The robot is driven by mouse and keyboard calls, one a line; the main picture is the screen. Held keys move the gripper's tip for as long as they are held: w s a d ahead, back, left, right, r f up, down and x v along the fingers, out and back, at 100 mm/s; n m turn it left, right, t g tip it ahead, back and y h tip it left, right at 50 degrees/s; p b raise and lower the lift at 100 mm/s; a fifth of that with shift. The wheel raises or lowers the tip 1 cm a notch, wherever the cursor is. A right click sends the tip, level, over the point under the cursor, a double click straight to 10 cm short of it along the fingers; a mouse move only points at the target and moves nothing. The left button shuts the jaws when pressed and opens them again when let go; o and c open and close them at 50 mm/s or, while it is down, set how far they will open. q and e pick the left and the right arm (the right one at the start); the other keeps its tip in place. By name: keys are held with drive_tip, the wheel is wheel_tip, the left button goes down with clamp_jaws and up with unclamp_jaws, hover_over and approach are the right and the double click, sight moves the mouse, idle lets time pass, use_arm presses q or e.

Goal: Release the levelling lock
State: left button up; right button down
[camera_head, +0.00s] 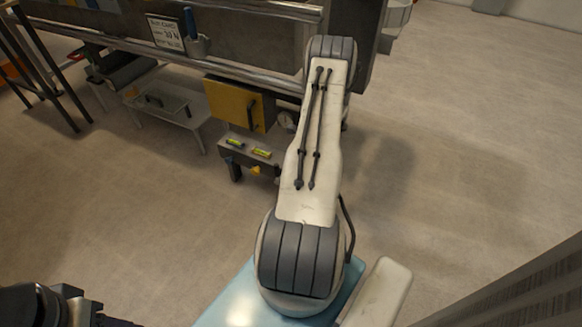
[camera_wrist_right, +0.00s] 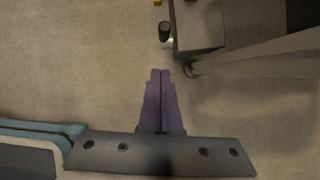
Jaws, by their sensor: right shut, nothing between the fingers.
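I cannot tell which of these is the levelling lock. In the right wrist view a black knob (camera_wrist_right: 164,31) stands out beside a grey block (camera_wrist_right: 198,25), with a bit of yellow (camera_wrist_right: 157,3) at the top edge. My right gripper (camera_wrist_right: 160,72) is shut and empty, apart from the black knob. My right arm hides it in the head view. My left gripper is not clearly in view.
A yellow panel (camera_head: 232,103) with a black handle is above the bracket, with a round gauge (camera_head: 287,120) beside it. A low tray stand (camera_head: 168,105) is to the left. The sandbed's rails (camera_head: 230,75) run above. Floor in front is clear.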

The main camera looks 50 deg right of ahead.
drive_tip(key=shift+v, duration=0.95)
drive_tip(key=shift+w+a, duration=0.1)
drive_tip(key=shift+w, duration=0.05)
